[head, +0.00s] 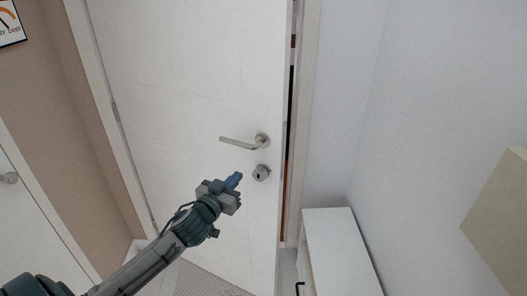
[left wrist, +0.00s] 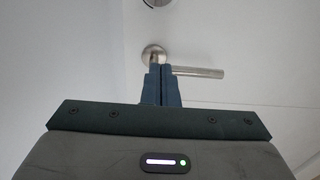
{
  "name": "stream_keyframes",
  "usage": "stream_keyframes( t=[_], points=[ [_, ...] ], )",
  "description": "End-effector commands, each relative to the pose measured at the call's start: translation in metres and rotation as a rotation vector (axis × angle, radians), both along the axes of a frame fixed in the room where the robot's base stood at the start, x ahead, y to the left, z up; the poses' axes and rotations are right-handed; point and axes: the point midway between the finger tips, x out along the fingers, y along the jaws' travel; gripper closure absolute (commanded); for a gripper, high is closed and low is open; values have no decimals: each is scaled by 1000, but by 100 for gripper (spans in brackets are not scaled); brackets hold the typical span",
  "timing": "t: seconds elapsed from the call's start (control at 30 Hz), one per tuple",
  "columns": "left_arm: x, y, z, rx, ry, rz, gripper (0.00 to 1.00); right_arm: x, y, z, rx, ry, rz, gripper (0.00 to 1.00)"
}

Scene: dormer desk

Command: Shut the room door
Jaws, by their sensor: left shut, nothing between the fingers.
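The white room door (head: 200,70) stands slightly ajar, with a narrow gap along its right edge through which dark and brown strips show. Its metal lever handle (head: 240,143) sits near that edge, with a round lock (head: 261,173) below it. My left gripper (head: 238,177) is shut and empty, in front of the door just below and left of the lock. In the left wrist view the shut fingers (left wrist: 161,70) overlap the handle (left wrist: 205,72) near its round base; I cannot tell whether they touch. My right gripper is out of view.
The white door frame (head: 304,110) runs right of the gap. A low white cabinet (head: 340,250) stands against the wall at lower right. A beige panel (head: 500,210) juts in at far right. Another white door with a knob (head: 9,178) is at far left.

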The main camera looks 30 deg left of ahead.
Motion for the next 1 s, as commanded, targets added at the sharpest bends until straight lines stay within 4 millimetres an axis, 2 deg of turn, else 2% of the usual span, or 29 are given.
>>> stream_keyframes(
  t=[0.4,0.6,0.8,1.0],
  points=[
    [81,4,4,-8,0,1,100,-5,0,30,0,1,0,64],
    [112,5,3,-5,0,0,100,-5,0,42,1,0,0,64],
    [126,6,1,-4,0,-1,100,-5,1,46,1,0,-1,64],
    [128,6,0,-2,0,-2,100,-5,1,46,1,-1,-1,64]
  ],
)
